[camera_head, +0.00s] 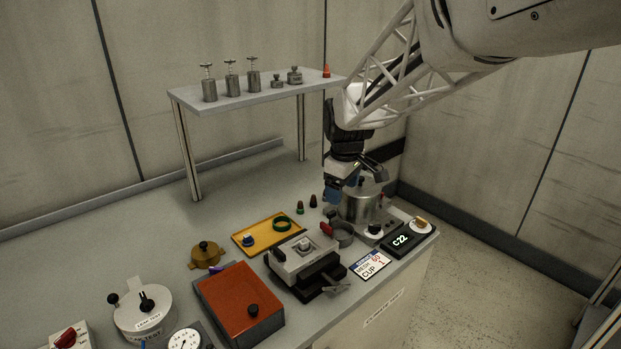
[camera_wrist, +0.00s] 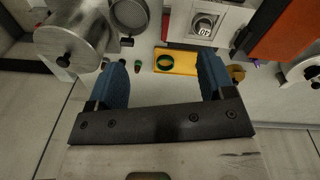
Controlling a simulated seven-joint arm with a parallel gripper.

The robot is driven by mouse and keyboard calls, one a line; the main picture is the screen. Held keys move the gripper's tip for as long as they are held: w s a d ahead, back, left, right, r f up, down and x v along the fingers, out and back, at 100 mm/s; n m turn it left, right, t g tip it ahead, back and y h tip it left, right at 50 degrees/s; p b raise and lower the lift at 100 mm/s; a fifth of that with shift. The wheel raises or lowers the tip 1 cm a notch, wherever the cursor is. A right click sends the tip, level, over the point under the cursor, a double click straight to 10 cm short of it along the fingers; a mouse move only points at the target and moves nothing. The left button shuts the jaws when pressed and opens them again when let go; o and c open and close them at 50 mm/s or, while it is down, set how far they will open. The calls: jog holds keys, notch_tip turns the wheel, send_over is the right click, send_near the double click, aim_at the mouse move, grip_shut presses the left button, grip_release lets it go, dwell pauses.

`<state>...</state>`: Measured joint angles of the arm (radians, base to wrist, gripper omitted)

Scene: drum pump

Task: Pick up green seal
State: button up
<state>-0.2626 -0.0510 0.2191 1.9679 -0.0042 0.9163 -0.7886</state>
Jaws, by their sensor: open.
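The green seal (camera_head: 282,224) is a ring lying on the yellow tray (camera_head: 262,244). It also shows in the wrist view (camera_wrist: 165,63), on the left part of the tray (camera_wrist: 190,69). My gripper (camera_head: 335,190) is above the bench near the steel pot, to the right of and higher than the seal. In the wrist view its two blue fingers (camera_wrist: 162,82) are spread wide with nothing between them. The seal appears beyond the fingertips, in the gap between them, and nothing touches it.
A blue-knobbed part (camera_head: 248,240) sits on the tray's left. A grey clamp-like device (camera_head: 302,262) stands in front of the tray, and the steel pot (camera_head: 358,205) to the right. Small bottles (camera_head: 300,208) stand beside the tray. A raised shelf (camera_head: 258,97) holds metal cylinders behind.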

jog(key=w+a+f+n, duration=0.4)
jog(key=w+a+f, duration=0.2)
jog(key=w+a, duration=0.2)
jog(key=n+g, duration=0.1)
jog(key=n, duration=0.3)
send_near(280, 219)
jog(key=s, duration=0.3)
jog(key=shift+w+d+f, duration=0.1)
jog(key=shift+w+f, duration=0.1)
jog(key=shift+f, duration=1.3)
jog(key=shift+f, duration=2.6)
jog(key=c, duration=0.7)
